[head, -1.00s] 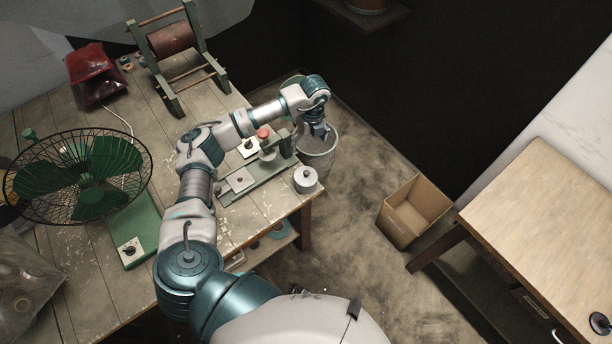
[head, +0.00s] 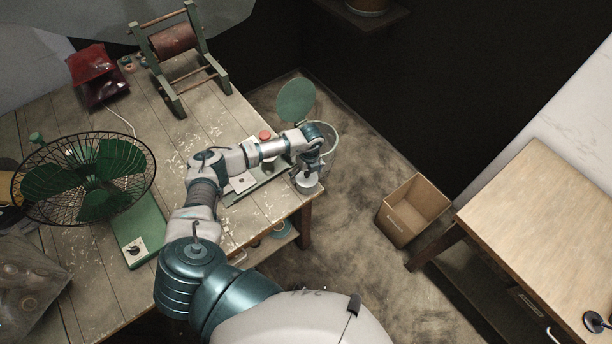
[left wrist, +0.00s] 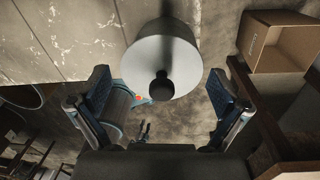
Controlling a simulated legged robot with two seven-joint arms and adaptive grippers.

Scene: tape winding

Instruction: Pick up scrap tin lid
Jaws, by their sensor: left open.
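The scrap tin (head: 307,188) is a small pale grey cylinder at the near right corner of the workbench, partly hidden by my left gripper (head: 308,172). In the left wrist view its round grey lid (left wrist: 178,62) with a black knob (left wrist: 161,88) sits ahead, between the fingers. My left gripper (left wrist: 160,82) is open and empty, with one finger on each side of the knob. I cannot tell how far the fingertips are from the lid. My right gripper is not in view.
The worn workbench (head: 145,125) bears a green fan (head: 85,178), a tape roll stand (head: 178,55) and a red bag (head: 95,72). A grey bin with its green lid (head: 296,100) raised stands behind the gripper. A cardboard box (head: 412,208) and a second table (head: 540,215) are at right.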

